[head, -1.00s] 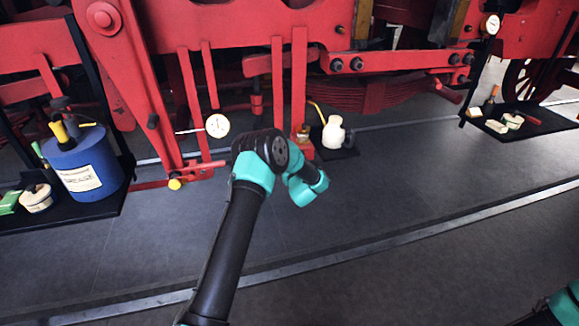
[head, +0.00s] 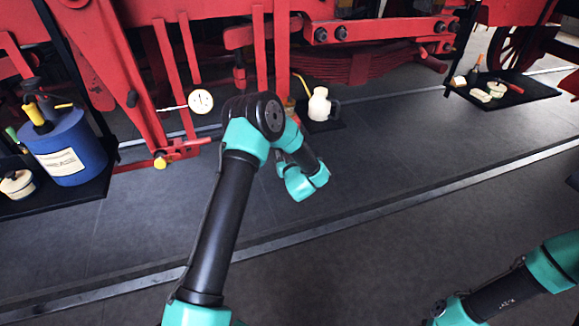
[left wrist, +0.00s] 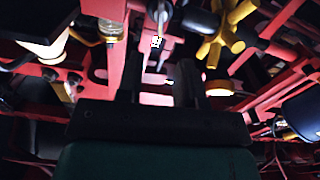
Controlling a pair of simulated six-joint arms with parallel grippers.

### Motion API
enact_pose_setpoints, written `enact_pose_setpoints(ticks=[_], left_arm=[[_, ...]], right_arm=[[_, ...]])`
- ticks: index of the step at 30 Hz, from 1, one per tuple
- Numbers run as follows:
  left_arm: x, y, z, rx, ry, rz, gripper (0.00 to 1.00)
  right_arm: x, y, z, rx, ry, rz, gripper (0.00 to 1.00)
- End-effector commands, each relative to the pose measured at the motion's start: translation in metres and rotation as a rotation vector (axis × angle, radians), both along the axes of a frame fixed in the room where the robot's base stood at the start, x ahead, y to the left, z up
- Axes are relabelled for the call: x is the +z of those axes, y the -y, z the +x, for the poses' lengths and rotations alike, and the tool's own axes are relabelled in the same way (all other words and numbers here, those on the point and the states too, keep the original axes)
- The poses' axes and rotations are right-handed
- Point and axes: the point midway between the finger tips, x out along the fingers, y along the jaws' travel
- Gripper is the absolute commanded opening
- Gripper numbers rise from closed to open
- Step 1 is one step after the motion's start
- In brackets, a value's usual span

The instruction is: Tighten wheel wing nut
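A small round yellow piece (head: 160,161) sits at the end of a red bracket low on the red frame in the head view. In the left wrist view a yellow star-shaped hand nut (left wrist: 222,38) shows at the upper right; I cannot tell whether it is the same piece. My left gripper (left wrist: 158,78) shows two dark fingers apart with nothing seen between them, below and left of the star-shaped nut and clear of it. In the head view its fingers are hidden behind my left wrist. My right arm enters at the lower right; its gripper is out of view.
A blue canister (head: 70,150) stands on a dark tray at left. A white dial gauge (head: 201,101) juts from the frame. A cream oil can (head: 319,104) stands behind my left arm. A dark tray (head: 540,90) holds small items at right. The grey floor in front is open.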

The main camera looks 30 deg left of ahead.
Motion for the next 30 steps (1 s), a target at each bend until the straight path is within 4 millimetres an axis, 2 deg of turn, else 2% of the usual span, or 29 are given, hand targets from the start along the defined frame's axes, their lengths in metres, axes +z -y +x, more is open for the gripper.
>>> enact_pose_setpoints(ticks=[3,10,15,23,30], left_arm=[[0.000,0.018,-0.016,-0.003,-0.001,0.000,0.34],[0.000,0.043,-0.041,-0.002,-0.001,-0.001,0.34],[0.000,0.050,-0.048,-0.001,0.001,0.002,0.34],[0.000,0.051,-0.049,-0.001,0.001,0.001,0.34],[0.000,0.049,-0.042,-0.039,0.059,-0.041,0.11]], right_arm=[[0.000,0.000,0.000,0.000,0.000,0.000,0.36],[0.000,0.000,0.000,0.000,0.000,0.000,0.36],[0.000,0.000,0.000,0.000,0.000,0.000,0.36],[0.000,0.000,0.000,0.000,0.000,0.000,0.36],[0.000,0.000,0.000,0.000,0.000,0.000,0.36]])
